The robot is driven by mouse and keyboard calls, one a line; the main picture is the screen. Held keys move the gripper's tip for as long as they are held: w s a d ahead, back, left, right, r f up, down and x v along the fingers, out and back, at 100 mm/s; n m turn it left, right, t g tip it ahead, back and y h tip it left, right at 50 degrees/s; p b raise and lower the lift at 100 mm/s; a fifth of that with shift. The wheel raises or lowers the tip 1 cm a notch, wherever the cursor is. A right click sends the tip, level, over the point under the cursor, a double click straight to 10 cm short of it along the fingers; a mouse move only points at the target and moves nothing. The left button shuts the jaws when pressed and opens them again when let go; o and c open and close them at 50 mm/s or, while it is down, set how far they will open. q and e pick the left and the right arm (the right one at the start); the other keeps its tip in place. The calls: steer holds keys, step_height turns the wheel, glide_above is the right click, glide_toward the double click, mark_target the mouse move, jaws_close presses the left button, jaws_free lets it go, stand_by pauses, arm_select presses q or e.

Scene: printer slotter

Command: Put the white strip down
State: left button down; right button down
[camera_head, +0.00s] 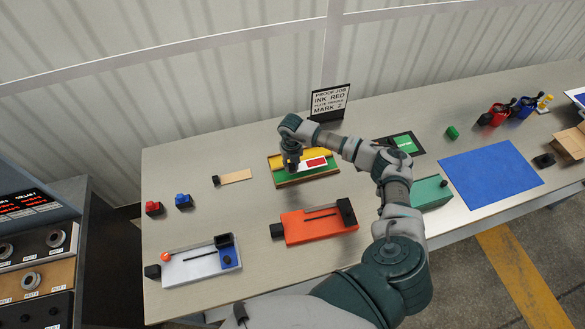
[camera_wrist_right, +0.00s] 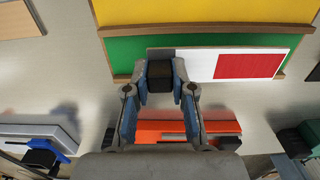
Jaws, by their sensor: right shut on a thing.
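The white strip (camera_head: 304,168) carries a red rectangle and lies along the green band of a yellow-and-green board (camera_head: 322,153). It also shows in the right wrist view (camera_wrist_right: 197,64), where a grey part at its left end sits by a dark block between my fingers. My right gripper (camera_head: 291,168) is at the strip's left end, and in the right wrist view the gripper (camera_wrist_right: 160,80) is shut on that dark block. The strip is close over or on the board; I cannot tell whether it touches. My left gripper is in neither view.
An orange device (camera_head: 318,226) stands in front of the board, and a white one (camera_head: 198,266) at front left. A black sign (camera_head: 330,101) stands behind. A blue mat (camera_head: 490,173) lies right. Small red (camera_head: 153,207) and blue (camera_head: 183,200) items sit left.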

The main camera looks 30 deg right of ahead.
mark_target(291, 170)
steer(key=shift+a+f, duration=0.15)
steer(key=shift+f, duration=0.5)
steer(key=shift+a+f, duration=0.15)
steer(key=shift+f, duration=0.45)
steer(key=shift+a+f, duration=0.1)
steer(key=shift+f, duration=0.2)
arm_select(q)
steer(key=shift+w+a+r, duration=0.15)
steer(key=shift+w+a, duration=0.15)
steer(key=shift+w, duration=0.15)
arm_select(e)
steer(key=c, duration=1)
jaws_free()
steer(key=shift+f, duration=0.1)
steer(key=shift+d, duration=0.2)
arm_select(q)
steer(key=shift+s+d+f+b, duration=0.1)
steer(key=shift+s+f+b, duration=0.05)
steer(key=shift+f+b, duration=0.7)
arm_select(e)
step_height(291, 170, up, 12)
steer(key=shift+r, duration=0.15)
